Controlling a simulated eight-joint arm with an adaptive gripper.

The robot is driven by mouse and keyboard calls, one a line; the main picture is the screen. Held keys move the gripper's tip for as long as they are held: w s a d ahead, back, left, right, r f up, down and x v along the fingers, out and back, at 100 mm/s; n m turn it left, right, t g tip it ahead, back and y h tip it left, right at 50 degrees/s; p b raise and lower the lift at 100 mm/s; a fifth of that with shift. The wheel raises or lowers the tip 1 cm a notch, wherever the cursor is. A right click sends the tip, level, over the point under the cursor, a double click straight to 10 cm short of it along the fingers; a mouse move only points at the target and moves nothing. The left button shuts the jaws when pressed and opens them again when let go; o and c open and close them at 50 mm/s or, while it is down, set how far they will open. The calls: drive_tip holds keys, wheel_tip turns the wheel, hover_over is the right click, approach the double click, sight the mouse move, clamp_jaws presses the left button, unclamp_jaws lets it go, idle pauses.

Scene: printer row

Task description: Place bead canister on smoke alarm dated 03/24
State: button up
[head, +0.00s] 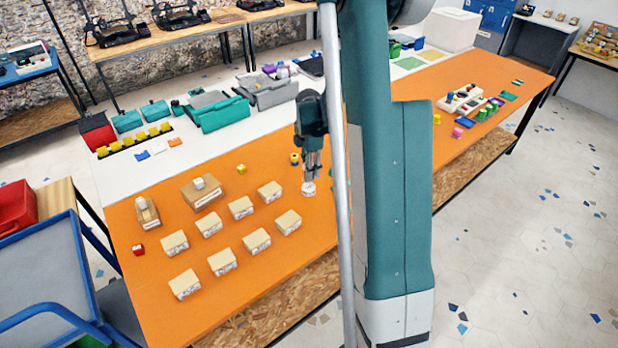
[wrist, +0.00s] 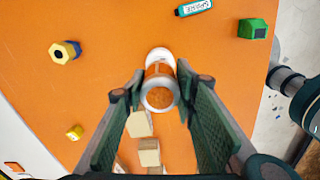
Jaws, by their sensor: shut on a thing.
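My gripper (head: 309,180) is shut on a small clear and white canister, which I take to be the bead canister (head: 308,188). It hangs above the orange table top in the head view. In the wrist view the canister (wrist: 160,80) sits between the fingertips, with orange showing through it. Several tan-topped boxes with printed white fronts, perhaps the smoke alarms (head: 257,242), stand in rows on the orange table, left of my gripper. Their print is too small to read, so I cannot tell which is dated 03/24. In the wrist view, tan boxes (wrist: 139,124) show below the canister.
Two brown boxes (head: 201,193) with white items stand behind the rows. A red cube (head: 138,249) and a yellow block (head: 241,169) lie nearby. In the wrist view a blue-and-yellow piece (wrist: 65,51), a green block (wrist: 252,28) and a "SPARE" tag (wrist: 195,7) lie around.

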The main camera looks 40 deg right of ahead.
drive_tip(key=shift+f, duration=1.8)
drive_tip(key=shift+f+b, duration=0.2)
drive_tip(key=shift+b, duration=0.1)
drive_tip(key=o, duration=0.9)
drive_tip(key=shift+r, duration=0.2)
drive_tip(key=shift+r+p, duration=0.55)
drive_tip(key=shift+r, duration=5.45)
